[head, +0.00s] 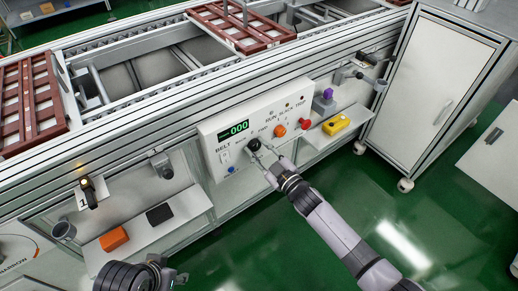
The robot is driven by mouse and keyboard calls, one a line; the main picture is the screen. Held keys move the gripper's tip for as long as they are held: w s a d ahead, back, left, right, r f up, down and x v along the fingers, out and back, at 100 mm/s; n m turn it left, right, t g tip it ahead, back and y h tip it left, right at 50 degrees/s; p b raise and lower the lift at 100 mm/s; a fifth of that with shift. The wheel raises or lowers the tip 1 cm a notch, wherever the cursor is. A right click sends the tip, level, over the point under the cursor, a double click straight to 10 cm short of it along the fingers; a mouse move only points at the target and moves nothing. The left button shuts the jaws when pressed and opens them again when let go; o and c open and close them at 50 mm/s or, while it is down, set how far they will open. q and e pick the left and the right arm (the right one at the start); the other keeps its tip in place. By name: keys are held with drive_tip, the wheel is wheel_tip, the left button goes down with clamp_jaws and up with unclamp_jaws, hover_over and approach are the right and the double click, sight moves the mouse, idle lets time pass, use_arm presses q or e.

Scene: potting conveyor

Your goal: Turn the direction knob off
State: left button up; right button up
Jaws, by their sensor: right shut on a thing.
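The white control panel (212,162) is mounted on the front of the conveyor, with a green display (236,128) reading 000. A black knob (253,144) sits on the panel below the display, taken to be the direction knob; its pointer is too small to read. My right gripper (257,150) reaches up from the lower right and is shut on this black knob, partly covering it. My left gripper (179,278) is at the bottom edge, away from the panel; its fingers are too unclear to judge.
An orange knob (279,130) and a red button (305,124) sit right of the black knob; a blue button (231,169) sits lower left. Shelves hold an orange block (114,239) and a yellow box (336,124). A white cabinet (431,90) stands right. Green floor lies open in front.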

drive_tip(key=shift+n, duration=0.6)
drive_tip(key=o, duration=1.1)
drive_tip(key=shift+o, duration=0.2)
drive_tip(key=v, duration=1.2)
